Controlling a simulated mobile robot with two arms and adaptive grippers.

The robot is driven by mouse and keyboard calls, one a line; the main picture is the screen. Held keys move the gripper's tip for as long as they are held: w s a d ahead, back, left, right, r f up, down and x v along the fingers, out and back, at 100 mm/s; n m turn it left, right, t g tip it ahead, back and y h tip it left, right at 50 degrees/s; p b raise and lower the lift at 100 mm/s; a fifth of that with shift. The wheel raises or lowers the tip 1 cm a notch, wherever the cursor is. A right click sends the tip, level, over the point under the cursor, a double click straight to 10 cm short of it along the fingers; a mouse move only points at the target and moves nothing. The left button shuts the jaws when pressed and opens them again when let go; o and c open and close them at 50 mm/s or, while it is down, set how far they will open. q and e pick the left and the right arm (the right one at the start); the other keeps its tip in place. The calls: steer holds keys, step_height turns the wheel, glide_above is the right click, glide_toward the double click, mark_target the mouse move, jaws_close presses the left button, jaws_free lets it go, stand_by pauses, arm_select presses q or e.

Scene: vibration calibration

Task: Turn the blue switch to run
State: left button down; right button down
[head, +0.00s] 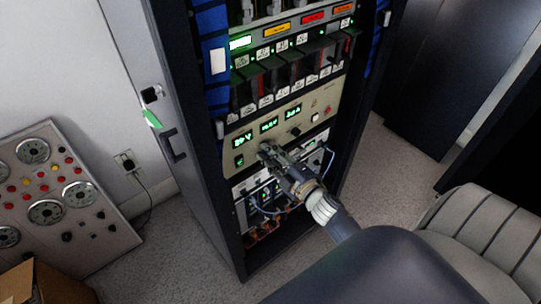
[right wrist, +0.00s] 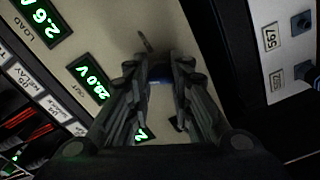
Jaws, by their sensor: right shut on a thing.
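The beige panel (head: 318,117) of the rack has green displays along its top. My right gripper (head: 266,150) reaches its lower left part, just below the displays. In the right wrist view the fingertips (right wrist: 161,66) are closed in at the panel face. A bit of blue, the blue switch (right wrist: 185,64), shows between and behind the fingertips, and the gripper is shut on it. Most of the switch is hidden by the fingers, so its setting cannot be read. My left gripper is in neither view.
A black knob (head: 296,131) and a red button (head: 327,109) sit to the right on the same panel. Rows of labelled modules (head: 285,80) are above, and cabled units (head: 262,192) below. A gauge board (head: 60,190) leans at the wall.

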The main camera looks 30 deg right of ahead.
steer(key=n, duration=0.1)
steer(key=n+b, duration=0.1)
steer(key=n, duration=0.2)
steer(key=shift+s+a+f+n, duration=0.15)
steer(key=shift+f+n, duration=0.15)
steer(key=shift+n, duration=0.1)
stand_by(0.4)
